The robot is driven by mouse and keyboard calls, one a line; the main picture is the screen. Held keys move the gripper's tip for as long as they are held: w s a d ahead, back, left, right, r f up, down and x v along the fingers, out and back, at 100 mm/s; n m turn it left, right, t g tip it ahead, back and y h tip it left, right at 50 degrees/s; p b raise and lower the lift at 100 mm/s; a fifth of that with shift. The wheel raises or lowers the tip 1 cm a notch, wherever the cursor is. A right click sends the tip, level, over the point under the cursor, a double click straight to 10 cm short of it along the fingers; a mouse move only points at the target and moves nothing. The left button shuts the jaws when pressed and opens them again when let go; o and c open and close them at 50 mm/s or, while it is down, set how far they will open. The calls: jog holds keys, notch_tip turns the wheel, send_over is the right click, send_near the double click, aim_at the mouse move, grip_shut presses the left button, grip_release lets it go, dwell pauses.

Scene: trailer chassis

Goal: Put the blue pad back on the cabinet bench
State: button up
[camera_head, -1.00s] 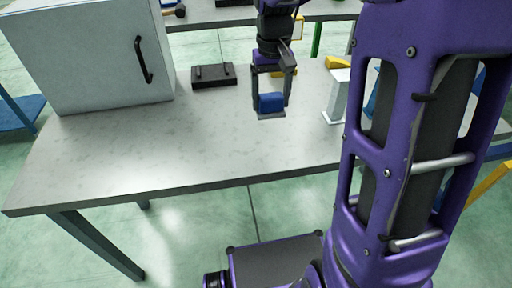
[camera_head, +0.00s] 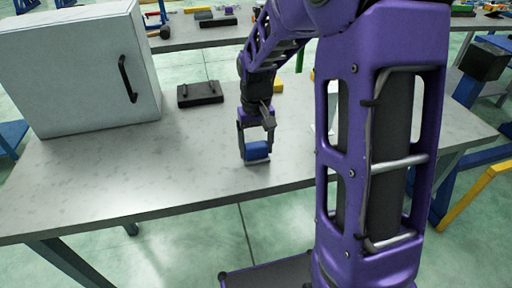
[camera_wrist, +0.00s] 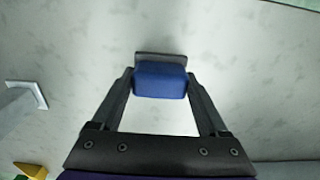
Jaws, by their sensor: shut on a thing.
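My gripper (camera_head: 256,150) is shut on the blue pad (camera_head: 257,150), a small blue block with a grey plate at its edge. In the wrist view the blue pad (camera_wrist: 160,80) sits between the two fingertips. The cabinet bench (camera_head: 120,180) is a light grey table with a white cabinet (camera_head: 75,75) at its left end. The pad is over the bench top near its front edge, right of the cabinet. I cannot tell whether it touches the surface.
A black flat object with a handle (camera_head: 200,93) lies on the bench beside the cabinet. A white piece (camera_wrist: 25,100) and a yellow piece (camera_wrist: 30,170) show in the wrist view. Another bench with tools stands behind.

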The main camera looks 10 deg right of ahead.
aim_at(256, 144)
jog(key=o, duration=1.2)
jog(key=shift+f, duration=0.1)
notch_tip(256, 144, up, 12)
jog(key=p, duration=0.2)
jog(key=shift+r, duration=0.2)
